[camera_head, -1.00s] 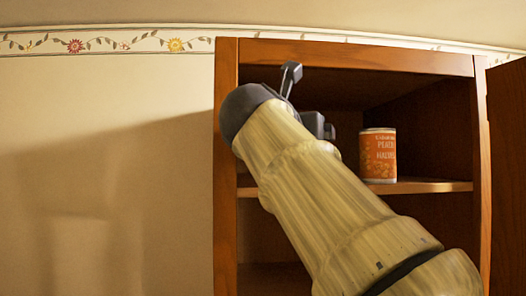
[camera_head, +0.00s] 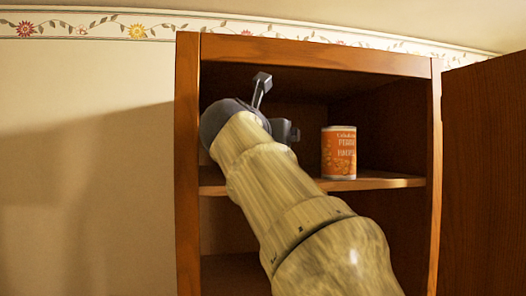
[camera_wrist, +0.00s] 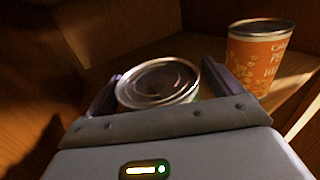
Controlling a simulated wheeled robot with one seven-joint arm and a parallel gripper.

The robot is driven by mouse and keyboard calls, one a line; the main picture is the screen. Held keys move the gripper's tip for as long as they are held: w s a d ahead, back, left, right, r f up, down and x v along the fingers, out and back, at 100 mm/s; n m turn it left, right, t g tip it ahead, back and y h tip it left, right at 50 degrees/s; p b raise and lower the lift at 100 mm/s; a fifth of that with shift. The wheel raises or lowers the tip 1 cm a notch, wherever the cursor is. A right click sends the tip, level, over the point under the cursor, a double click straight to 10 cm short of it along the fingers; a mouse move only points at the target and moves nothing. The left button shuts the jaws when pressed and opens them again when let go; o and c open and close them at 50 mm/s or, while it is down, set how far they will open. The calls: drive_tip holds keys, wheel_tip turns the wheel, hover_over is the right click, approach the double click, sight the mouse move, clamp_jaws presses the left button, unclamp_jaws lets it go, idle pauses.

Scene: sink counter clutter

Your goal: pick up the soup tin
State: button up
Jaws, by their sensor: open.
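A tin with a bare metal lid (camera_wrist: 158,82) stands upright between the two fingers of my gripper (camera_wrist: 160,88) in the wrist view. The fingers are open, one on either side of it. I cannot tell whether they touch it. Its label is almost wholly hidden by my gripper, so I cannot read whether it is the soup tin. In the head view this tin is hidden behind my arm, and my fingertips are not clearly seen.
An orange tin of peach halves (camera_head: 339,153) stands on the cabinet shelf (camera_head: 375,182), right of my gripper; it also shows in the wrist view (camera_wrist: 258,55). The cabinet door (camera_head: 485,165) hangs open at right. The cabinet's left side (camera_head: 187,170) is close to my arm.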

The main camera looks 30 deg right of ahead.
drive_tip(key=c, duration=1.4)
drive_tip(key=shift+r, duration=0.1)
drive_tip(key=shift+r, duration=0.75)
drive_tip(key=shift+r+p, duration=0.4)
drive_tip(key=shift+r, duration=0.5)
drive_tip(key=b+v, duration=0.4)
drive_tip(key=v, duration=1.4)
drive_tip(key=shift+a, duration=0.1)
